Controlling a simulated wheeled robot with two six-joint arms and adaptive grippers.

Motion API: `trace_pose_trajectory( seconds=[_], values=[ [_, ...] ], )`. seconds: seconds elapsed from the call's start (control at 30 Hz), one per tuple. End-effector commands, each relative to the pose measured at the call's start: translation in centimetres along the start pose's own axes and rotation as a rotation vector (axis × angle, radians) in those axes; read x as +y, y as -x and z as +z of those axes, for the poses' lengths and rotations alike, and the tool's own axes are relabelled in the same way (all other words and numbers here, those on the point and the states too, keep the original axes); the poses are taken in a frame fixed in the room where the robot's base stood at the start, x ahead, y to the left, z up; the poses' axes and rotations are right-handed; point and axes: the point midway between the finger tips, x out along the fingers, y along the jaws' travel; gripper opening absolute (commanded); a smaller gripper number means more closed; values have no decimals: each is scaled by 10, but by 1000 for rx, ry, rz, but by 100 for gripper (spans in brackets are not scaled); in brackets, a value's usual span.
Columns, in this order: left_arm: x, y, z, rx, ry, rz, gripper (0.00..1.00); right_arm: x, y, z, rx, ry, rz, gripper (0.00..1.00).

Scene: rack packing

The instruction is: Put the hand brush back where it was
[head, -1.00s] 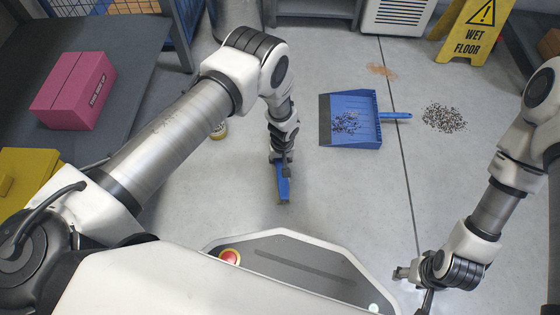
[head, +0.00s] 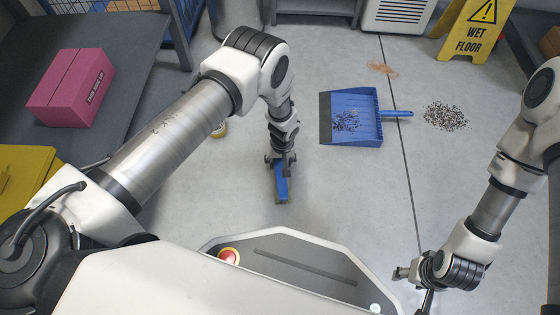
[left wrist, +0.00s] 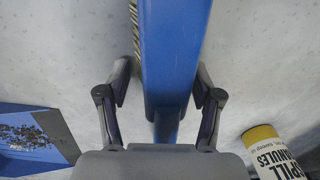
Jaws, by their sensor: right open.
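The blue hand brush (head: 281,188) is on or close to the grey floor in front of my base; its pale bristles show along its left side in the left wrist view (left wrist: 172,50). My left gripper (head: 280,161) is open around the brush. In the left wrist view one finger stands on each side of it, with a clear gap on the left and the right finger close to its edge. My right gripper (head: 412,284) is open and empty at the lower right, away from the brush.
A blue dustpan (head: 367,132) with dark debris lies on the floor to the right, beside a debris pile (head: 445,117). A spill granules can (left wrist: 273,150) stands near my left arm. A wet floor sign (head: 474,28) stands at the back right. Floor around the brush is clear.

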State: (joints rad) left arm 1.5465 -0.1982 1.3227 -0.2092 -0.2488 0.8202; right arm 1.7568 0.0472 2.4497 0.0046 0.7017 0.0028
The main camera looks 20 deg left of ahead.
Motion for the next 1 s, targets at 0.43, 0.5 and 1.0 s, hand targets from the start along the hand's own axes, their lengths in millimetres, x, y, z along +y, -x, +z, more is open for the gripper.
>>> trace_pose_trajectory(
  seconds=[0.43, 0.5, 1.0],
  values=[
    [1, 54, -2, 4, 0, 1, 65, 0, 0, 0, 0, 0, 0, 52],
    [0, 73, -1, 3, 0, 0, 65, 0, 0, 0, 0, 0, 0, 52],
    [0, 120, 0, 0, 0, 0, 65, 0, 0, 0, 0, 0, 0, 52]
  ],
)
